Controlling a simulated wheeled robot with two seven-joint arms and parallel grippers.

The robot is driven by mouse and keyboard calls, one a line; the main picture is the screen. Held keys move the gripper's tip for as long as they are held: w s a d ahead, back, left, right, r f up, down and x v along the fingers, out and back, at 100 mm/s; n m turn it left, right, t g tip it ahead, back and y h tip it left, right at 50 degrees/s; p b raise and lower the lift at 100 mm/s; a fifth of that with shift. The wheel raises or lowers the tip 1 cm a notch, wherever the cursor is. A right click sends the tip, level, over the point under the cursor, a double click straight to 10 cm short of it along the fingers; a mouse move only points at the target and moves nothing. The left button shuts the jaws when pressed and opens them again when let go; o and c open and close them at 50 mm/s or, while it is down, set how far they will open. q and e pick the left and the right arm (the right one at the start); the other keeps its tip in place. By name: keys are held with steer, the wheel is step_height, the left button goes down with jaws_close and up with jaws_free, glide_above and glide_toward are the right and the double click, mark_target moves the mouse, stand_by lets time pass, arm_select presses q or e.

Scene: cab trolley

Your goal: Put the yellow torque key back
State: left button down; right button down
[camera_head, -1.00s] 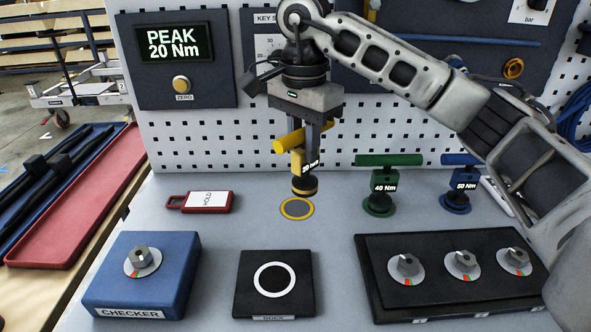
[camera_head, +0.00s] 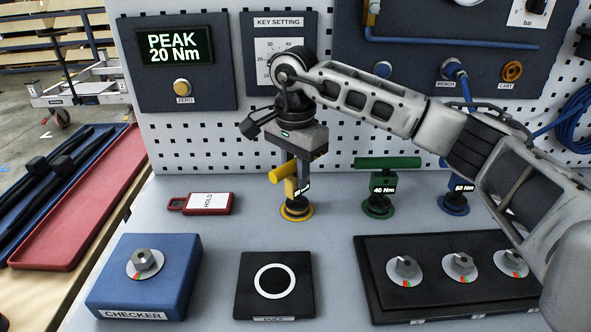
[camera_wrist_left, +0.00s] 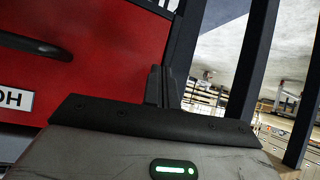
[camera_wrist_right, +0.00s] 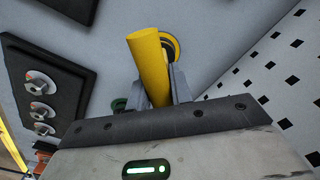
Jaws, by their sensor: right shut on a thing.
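The yellow torque key (camera_head: 284,174) stands about upright, with its round foot on the yellow-rimmed ring (camera_head: 311,212) on the bench. Whether the foot is fully seated I cannot tell. In the right wrist view the yellow handle (camera_wrist_right: 150,68) runs between the fingers (camera_wrist_right: 161,85). My left gripper (camera_wrist_left: 164,86) shows only in the left wrist view, its fingers together and empty in front of a red panel.
A green key (camera_head: 380,185) and a blue key (camera_head: 457,190) stand to the right. A red HOLD tag (camera_head: 208,203) lies to the left. The blue checker (camera_head: 150,285), a black dock (camera_head: 275,305) and a black three-knob block (camera_head: 440,290) are in front.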

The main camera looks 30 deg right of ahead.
steer(key=c, duration=1.3)
jaws_free()
steer(key=shift+f, duration=0.1)
steer(key=shift+o, duration=0.2)
step_height(320, 180, up, 12)
steer(key=shift+a+r, duration=0.1)
steer(key=shift+r, duration=0.15)
steer(key=shift+s+f, duration=0.1)
steer(key=shift+s, duration=0.05)
